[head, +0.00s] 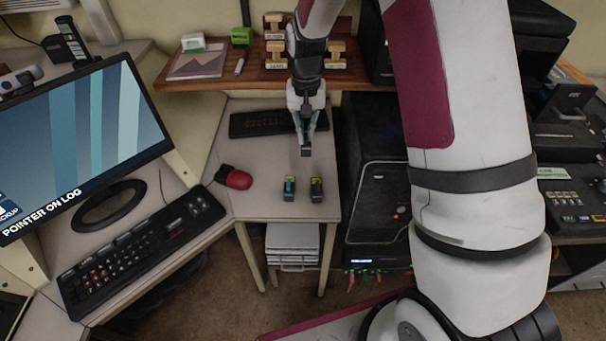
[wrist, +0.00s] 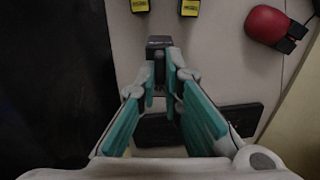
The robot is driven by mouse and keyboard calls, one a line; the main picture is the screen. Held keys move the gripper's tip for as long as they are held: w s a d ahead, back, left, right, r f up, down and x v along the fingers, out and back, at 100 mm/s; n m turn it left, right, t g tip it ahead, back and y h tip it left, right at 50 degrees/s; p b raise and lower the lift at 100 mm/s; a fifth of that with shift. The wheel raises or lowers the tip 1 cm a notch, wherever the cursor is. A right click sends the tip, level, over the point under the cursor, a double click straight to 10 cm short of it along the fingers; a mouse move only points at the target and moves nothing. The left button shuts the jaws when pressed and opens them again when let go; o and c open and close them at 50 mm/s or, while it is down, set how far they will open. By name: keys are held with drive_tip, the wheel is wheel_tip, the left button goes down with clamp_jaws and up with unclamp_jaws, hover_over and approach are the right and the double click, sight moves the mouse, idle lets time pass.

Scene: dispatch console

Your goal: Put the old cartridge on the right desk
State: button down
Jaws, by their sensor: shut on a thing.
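My gripper (head: 306,132) hangs fingers down over the small pale desk (head: 262,205) in the middle of the head view. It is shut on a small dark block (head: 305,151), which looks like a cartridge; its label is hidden. The block also shows between and past the fingertips in the wrist view (wrist: 158,41). It appears to be held above the desk, apart from it.
A red mouse (head: 236,179) lies left of the cartridges. A black keyboard (head: 262,123) lies at the desk's back, under a wooden shelf (head: 235,79) with stamps. A black computer tower (head: 376,205) stands right of the desk. Desk surface between mouse and cartridges is bare.

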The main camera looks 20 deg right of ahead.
wheel_tip(320, 180, down, 10)
drive_tip(key=shift+f, duration=0.1)
idle(0.4)
drive_tip(key=shift+f, duration=0.1)
drive_tip(key=c, duration=1.8)
unclamp_jaws()
drive_tip(key=shift+o, duration=0.4)
